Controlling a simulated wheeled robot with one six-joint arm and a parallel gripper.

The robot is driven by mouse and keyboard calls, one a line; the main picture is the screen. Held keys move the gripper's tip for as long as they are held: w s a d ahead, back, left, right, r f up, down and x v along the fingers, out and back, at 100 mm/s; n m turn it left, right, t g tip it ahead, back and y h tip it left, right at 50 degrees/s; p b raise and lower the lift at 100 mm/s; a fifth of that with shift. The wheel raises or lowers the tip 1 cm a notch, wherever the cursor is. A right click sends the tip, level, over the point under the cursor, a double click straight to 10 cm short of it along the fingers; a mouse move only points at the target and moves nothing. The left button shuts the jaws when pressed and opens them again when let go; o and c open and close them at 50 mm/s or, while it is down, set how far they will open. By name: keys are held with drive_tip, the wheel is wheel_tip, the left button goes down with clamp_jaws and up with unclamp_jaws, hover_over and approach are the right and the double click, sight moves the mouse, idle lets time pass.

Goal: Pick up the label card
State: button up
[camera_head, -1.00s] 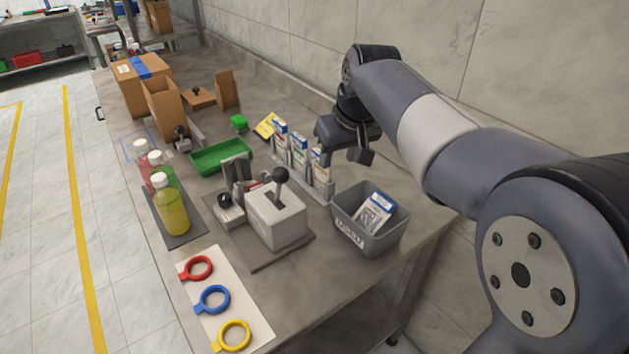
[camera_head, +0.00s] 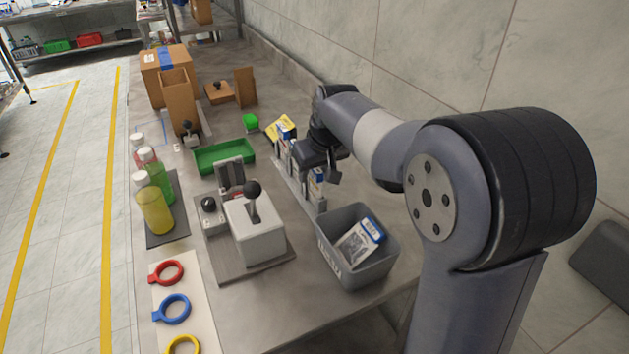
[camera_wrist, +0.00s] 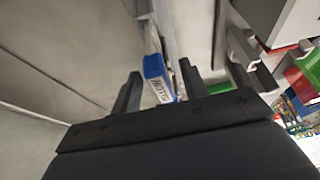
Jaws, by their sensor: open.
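Cards with blue tops and white bodies stand in a narrow grey rack (camera_head: 300,190) in the head view. My gripper (camera_head: 331,170) is at the rack, partly hiding a card in the middle. In the wrist view, my open gripper (camera_wrist: 158,88) has a blue-topped card (camera_wrist: 155,72) with lettering between its fingers. I cannot tell whether a finger touches it.
A grey bin (camera_head: 345,272) with a similar card inside stands at the near end of the rack. A grey lever device (camera_head: 258,235) and a green tray (camera_head: 225,156) lie to the left. A yellow card (camera_head: 273,131) is beyond the rack. The wall runs along the right.

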drive_tip(key=shift+w+a+f, duration=0.1)
drive_tip(key=shift+f, duration=0.3)
drive_tip(key=shift+c, duration=0.2)
clamp_jaws()
drive_tip(key=shift+r, duration=0.1)
